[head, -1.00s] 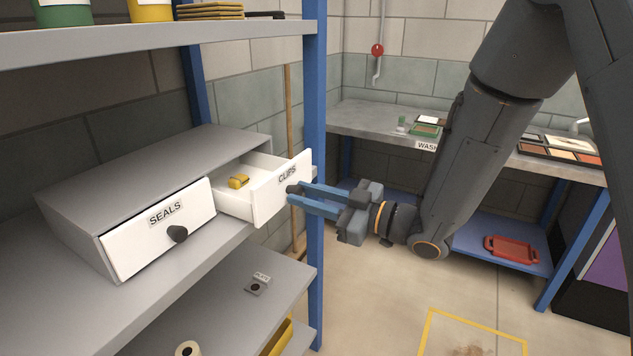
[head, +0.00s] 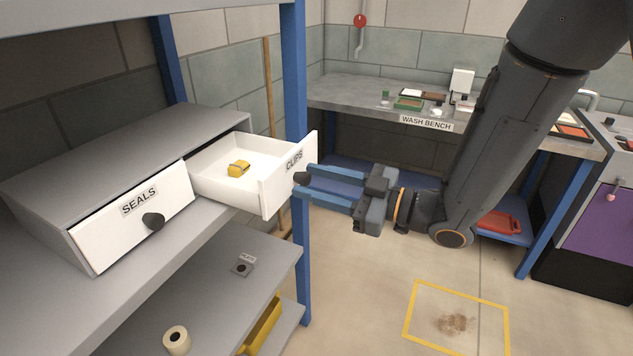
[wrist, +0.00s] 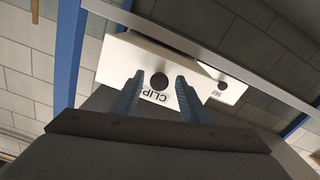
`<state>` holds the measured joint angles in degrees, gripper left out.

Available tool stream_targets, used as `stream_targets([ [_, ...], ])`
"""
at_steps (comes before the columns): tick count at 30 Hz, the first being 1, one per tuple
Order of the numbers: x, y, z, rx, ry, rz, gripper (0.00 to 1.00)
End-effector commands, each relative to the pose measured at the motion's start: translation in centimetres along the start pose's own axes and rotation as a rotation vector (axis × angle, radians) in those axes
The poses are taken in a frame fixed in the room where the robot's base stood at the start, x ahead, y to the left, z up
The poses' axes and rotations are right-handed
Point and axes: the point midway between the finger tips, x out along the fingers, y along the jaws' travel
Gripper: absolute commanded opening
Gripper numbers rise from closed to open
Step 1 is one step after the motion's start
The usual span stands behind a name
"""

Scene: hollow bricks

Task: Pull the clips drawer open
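The white clips drawer (head: 283,187) stands pulled well out of the grey cabinet (head: 110,165), its inside showing. Its front carries a CLIPS label and a dark round knob (head: 302,178). A small yellow item (head: 238,169) lies in the drawer. My gripper (head: 309,183) is open in front of the drawer front, its blue fingertips close to the knob. In the wrist view, the knob (wrist: 158,80) shows between the spread fingers (wrist: 160,79), with a gap on each side. The frames do not show clearly how far the knob lies beyond the tips.
The closed SEALS drawer (head: 135,220) is left of the clips drawer. A lower shelf (head: 225,285) holds small items. The wash bench (head: 350,100) is at the back.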

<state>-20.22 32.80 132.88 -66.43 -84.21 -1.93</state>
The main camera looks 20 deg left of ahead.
Motion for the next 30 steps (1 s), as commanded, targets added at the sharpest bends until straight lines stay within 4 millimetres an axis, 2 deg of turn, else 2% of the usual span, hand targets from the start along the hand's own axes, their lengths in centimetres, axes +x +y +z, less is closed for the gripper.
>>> stream_targets([
  [11,-0.6,0.2,0.1,0.0,-0.001,0.004,0.41],
  [22,-6.2,0.2,0.1,-0.001,-0.002,0.006,0.41],
  [30,-7.9,0.1,0.1,0.001,-0.001,0.002,0.41],
])
